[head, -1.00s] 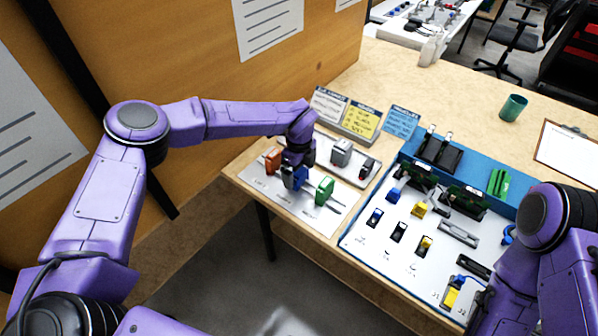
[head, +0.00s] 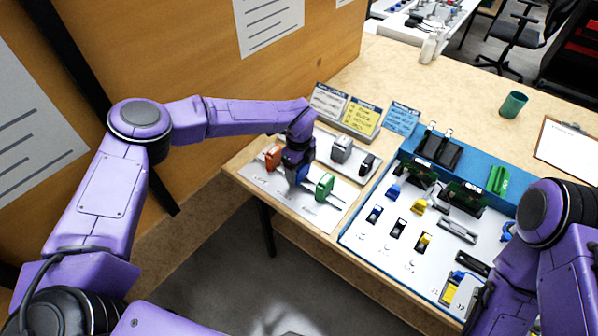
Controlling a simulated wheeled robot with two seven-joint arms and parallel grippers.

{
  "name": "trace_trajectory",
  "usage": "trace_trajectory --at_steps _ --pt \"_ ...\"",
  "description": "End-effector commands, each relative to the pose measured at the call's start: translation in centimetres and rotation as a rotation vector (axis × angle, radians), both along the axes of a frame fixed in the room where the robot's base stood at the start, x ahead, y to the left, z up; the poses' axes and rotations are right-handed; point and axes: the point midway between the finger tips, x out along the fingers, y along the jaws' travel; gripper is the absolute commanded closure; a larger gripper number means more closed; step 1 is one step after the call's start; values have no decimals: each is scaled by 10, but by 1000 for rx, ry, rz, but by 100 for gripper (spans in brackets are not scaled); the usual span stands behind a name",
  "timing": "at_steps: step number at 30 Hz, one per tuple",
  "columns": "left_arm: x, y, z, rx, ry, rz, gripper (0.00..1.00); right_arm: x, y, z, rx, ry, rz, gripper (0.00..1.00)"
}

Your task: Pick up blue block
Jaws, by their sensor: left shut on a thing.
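The blue block (head: 293,174) is at the white plate (head: 267,187) on the left part of the table, between an orange block (head: 273,157) and a green block (head: 325,186). My left gripper (head: 296,162) points down over it and is shut on it. The gripper hides the upper part of the block. I cannot tell whether the block is clear of the plate. My right arm comes in at the right edge, but its gripper is not visible.
A grey block (head: 341,149) and a dark block (head: 367,163) stand on a second plate behind. Label cards (head: 361,117) stand at the back. A blue-edged board (head: 376,254) with several parts fills the right. A green cup (head: 513,105) stands farther back.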

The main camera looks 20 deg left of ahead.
Motion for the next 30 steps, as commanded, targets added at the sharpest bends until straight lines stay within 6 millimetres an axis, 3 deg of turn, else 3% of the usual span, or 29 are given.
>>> trace_trajectory --at_steps 2,4,9,15,21,30 --pt "1 0 14 -2 -6 -1 64 0 0 -5 0 0 0 57" --pt "-10 -3 29 -3 -5 -3 64 0 0 -12 0 0 0 57" --pt "-50 -11 76 -1 -7 -4 64 0 0 -29 0 0 0 57" --pt "-105 -24 99 -2 -5 -3 64 0 0 -47 0 0 0 57" --pt "-132 -31 114 -1 -2 0 64 0 0 -53 0 0 0 57" --pt "-137 -32 117 0 -1 0 64 0 0 -52 0 0 0 57"
